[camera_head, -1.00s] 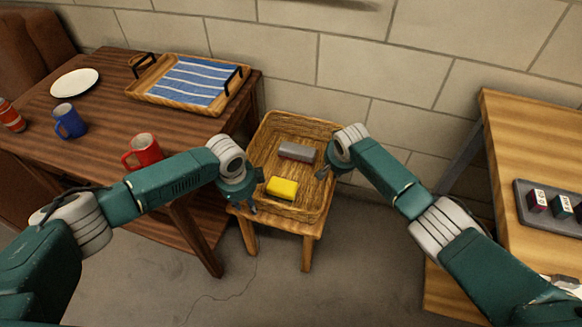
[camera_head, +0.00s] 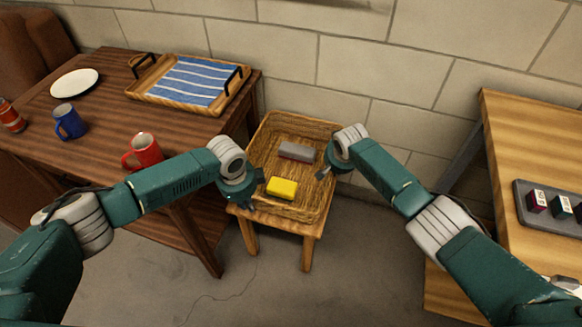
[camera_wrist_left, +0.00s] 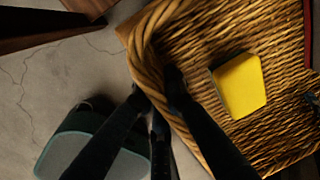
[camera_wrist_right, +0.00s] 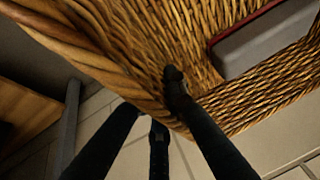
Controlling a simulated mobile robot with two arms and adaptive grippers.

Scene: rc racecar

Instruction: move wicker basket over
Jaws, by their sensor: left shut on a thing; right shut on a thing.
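The wicker basket (camera_head: 292,127) is square and shallow. It sits on a small wooden stool (camera_head: 276,228) between two tables. A yellow sponge-like block (camera_head: 282,188) and a grey block with a dark red side (camera_head: 297,151) lie inside it. My left gripper (camera_head: 250,200) is at the basket's left rim; the left wrist view shows its fingers shut on the rim (camera_wrist_left: 146,60). My right gripper (camera_head: 322,174) is at the right rim; the right wrist view shows its fingers astride the rim (camera_wrist_right: 110,80), shut on it. The fingertips are partly hidden in the head view.
The dark table (camera_head: 100,150) at left holds a red mug (camera_head: 143,150), a blue mug (camera_head: 68,122), a plate (camera_head: 75,82) and a tray (camera_head: 150,99) with a striped blue cloth. A lighter table (camera_head: 530,130) stands at right. A block wall is behind.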

